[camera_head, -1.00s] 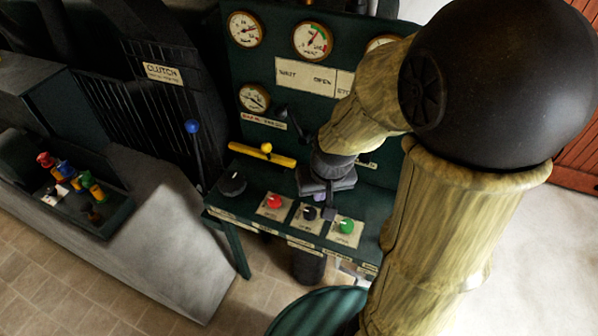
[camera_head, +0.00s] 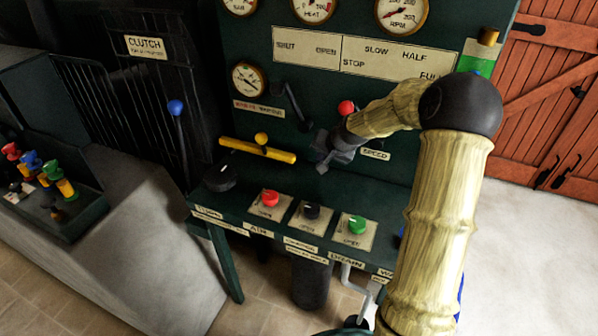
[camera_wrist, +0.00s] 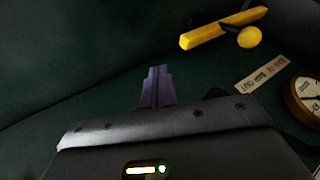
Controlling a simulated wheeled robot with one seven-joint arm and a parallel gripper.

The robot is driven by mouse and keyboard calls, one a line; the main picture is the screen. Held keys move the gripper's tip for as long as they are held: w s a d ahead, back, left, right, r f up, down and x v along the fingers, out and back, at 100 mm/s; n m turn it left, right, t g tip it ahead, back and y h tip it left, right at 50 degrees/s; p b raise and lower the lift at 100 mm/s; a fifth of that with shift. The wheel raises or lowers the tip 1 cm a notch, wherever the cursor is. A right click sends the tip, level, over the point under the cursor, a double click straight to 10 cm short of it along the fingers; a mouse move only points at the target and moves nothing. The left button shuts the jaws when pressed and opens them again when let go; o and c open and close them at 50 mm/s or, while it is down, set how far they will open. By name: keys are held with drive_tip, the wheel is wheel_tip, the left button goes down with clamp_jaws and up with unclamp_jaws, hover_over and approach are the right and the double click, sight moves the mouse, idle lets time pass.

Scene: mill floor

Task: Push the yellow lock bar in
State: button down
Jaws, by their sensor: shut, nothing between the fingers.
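The yellow lock bar (camera_head: 240,147) lies across the lower part of the green panel, above the left of the console shelf. A round yellow knob (camera_head: 262,138) sticks out from it. In the wrist view the bar (camera_wrist: 208,32) and its knob (camera_wrist: 249,37) show at the upper right. My gripper (camera_head: 322,166) is shut and empty, a short way right of the bar's right end and apart from it. In the wrist view its closed fingers (camera_wrist: 157,86) point up the picture, with the bar beyond them to the right.
A black lever (camera_head: 292,104) and a red-knobbed lever (camera_head: 346,107) stand close above my gripper. Below are a black dial (camera_head: 222,172) and red (camera_head: 269,198), black (camera_head: 311,211) and green (camera_head: 357,224) buttons. A blue-knobbed lever (camera_head: 177,108) stands left of the bar.

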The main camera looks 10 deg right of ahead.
drive_tip(key=shift+r, duration=0.1)
drive_tip(key=x, duration=0.9)
drive_tip(key=shift+w+a+f, duration=0.1)
drive_tip(key=shift+f, duration=0.25)
drive_tip(key=w+a+p, duration=0.1)
drive_tip(key=w+a, duration=0.1)
drive_tip(key=shift+a, duration=0.3)
drive_tip(key=shift+w+a+f, duration=0.1)
drive_tip(key=shift+w+a, duration=0.2)
drive_tip(key=shift+w+d, duration=0.1)
